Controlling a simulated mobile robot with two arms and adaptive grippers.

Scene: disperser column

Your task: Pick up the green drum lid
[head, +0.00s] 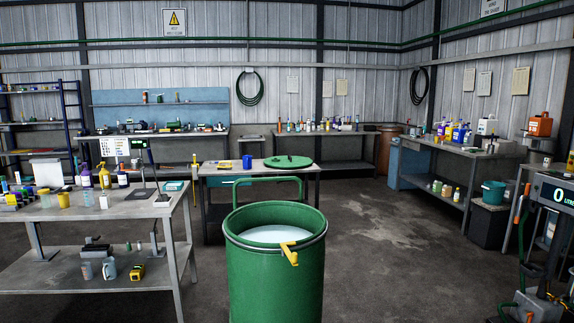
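A round green drum lid (288,162) with a small raised fitting lies flat on a grey table (229,171) beyond the drum. The green drum (275,278) stands upright and open in front of me, with a pale surface visible inside. A yellow tool (289,254) hangs on its front rim. A green tubular handle frame (262,182) rises behind the drum's rim, in front of the table. Neither of my grippers is in view.
A blue mug (247,162) sits on the lid's table. A cluttered workbench (80,214) stands at the left. A dispenser with a digital display (556,196) stands at the right edge. Concrete floor (390,240) right of the drum is clear.

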